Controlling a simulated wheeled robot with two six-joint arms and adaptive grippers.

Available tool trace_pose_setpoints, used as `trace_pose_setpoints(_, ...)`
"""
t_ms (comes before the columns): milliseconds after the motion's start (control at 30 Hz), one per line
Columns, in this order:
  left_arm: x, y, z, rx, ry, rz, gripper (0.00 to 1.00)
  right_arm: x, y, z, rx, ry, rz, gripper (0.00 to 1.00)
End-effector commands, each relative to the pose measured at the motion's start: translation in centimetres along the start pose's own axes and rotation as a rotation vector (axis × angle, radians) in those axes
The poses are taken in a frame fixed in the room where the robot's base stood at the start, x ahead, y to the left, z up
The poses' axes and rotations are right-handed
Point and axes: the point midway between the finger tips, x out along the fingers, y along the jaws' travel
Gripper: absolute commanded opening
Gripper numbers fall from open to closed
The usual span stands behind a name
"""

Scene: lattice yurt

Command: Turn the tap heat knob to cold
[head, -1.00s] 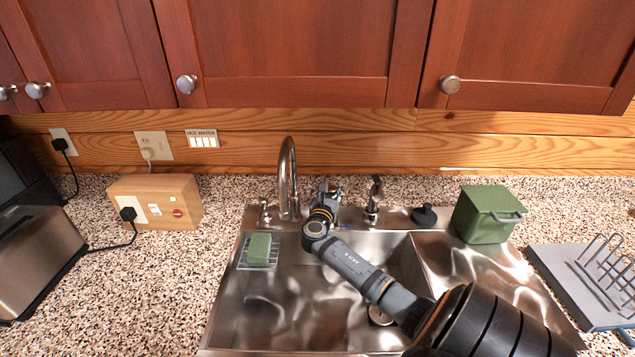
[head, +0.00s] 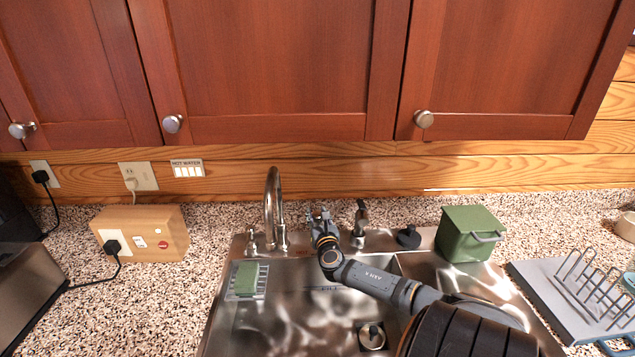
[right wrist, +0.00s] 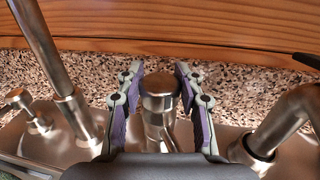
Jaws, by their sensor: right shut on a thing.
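The steel tap (head: 273,205) stands behind the sink, with its tall curved spout at the left of my right gripper. My right gripper (head: 322,216) is at the heat knob, between the spout and the dark-topped fitting to the right. In the right wrist view, the round metal knob (right wrist: 158,92) stands upright between the two purple-padded fingers of my right gripper (right wrist: 160,76), which is shut on it. In the head view the gripper mostly hides the knob. The knob's heat setting cannot be read. My left gripper is not in view.
The dark-topped fitting (head: 360,222) stands close to the right of my gripper. A small metal handle (head: 252,241) is left of the spout. A green sponge (head: 247,276) lies on a rack. A green box (head: 470,235) stands right of the sink. Wooden cabinets (head: 270,70) hang above.

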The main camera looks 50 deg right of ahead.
Motion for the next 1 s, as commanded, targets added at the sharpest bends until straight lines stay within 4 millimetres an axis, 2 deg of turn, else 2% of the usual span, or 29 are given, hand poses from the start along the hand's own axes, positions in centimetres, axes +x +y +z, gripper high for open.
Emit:
trace_pose_setpoints(167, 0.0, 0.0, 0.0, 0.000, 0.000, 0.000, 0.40, -0.1, 0.0, -0.3, 0.001, 0.005, -0.001, 0.00)
trace_pose_setpoints(200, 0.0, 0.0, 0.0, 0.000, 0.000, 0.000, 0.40, -0.1, 0.0, -0.3, 0.000, 0.005, -0.001, 0.38)
trace_pose_setpoints(367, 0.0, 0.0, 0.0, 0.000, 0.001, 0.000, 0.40, -0.1, 0.0, -0.2, 0.000, 0.003, -0.001, 0.59)
trace_pose_setpoints(733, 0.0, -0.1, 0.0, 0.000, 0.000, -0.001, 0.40, -0.6, 0.0, -0.1, -0.002, 0.001, 0.000, 0.61)
trace_pose_setpoints(867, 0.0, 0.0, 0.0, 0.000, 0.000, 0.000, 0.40, -2.9, 0.0, -0.2, -0.004, 0.005, 0.003, 0.61)
trace_pose_setpoints(1000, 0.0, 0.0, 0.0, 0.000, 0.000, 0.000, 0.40, -6.5, 0.0, -0.2, -0.006, 0.005, 0.004, 0.61)
